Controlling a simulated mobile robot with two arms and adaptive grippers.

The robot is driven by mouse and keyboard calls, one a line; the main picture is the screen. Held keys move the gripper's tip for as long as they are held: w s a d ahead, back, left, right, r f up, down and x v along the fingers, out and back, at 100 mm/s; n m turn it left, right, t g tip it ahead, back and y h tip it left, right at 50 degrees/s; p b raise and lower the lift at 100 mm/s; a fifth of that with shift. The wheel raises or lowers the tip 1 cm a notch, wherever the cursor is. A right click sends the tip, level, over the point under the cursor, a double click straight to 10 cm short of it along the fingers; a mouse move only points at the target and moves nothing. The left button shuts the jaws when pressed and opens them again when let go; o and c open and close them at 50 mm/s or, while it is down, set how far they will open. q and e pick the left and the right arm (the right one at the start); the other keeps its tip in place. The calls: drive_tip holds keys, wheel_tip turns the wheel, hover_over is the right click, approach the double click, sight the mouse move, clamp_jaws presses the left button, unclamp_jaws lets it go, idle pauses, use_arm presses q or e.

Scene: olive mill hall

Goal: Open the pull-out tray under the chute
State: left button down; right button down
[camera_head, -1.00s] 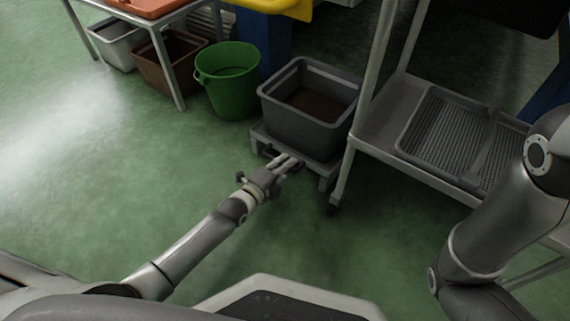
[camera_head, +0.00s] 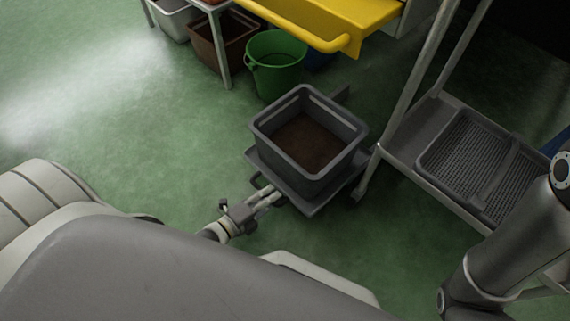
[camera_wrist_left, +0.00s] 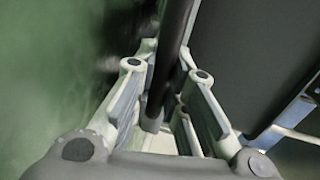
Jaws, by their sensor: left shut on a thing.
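The pull-out tray (camera_head: 323,207) is a flat grey platform low over the floor, drawn out from under the yellow chute (camera_head: 335,22). A dark grey crate (camera_head: 338,168) with a brown bottom stands on it. My left gripper (camera_head: 272,194) is at the tray's near left edge, shut on the tray's handle (camera_head: 262,186). In the left wrist view the dark handle bar (camera_wrist_left: 168,62) runs between the two fingers. My right arm shows at the right, but its gripper is out of view.
A green bucket (camera_head: 275,70) stands behind the crate at the left. A cart with grey shelves (camera_head: 400,143) and a ribbed crate (camera_head: 445,165) stands close at the right. A brown bin (camera_head: 222,42) is under a table at the back. The floor at left is clear.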

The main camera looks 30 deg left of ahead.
use_arm(q)
drive_tip(key=shift+f+p+v, duration=0.25)
drive_tip(key=shift+v, duration=0.9)
drive_tip(key=shift+f+p+v, duration=0.2)
drive_tip(key=shift+f+v, duration=0.05)
drive_tip(key=shift+v, duration=0.85)
drive_tip(key=shift+s, duration=0.15)
drive_tip(key=c, duration=1.5)
unclamp_jaws()
drive_tip(key=shift+o, duration=0.2)
drive_tip(key=v, duration=1.2)
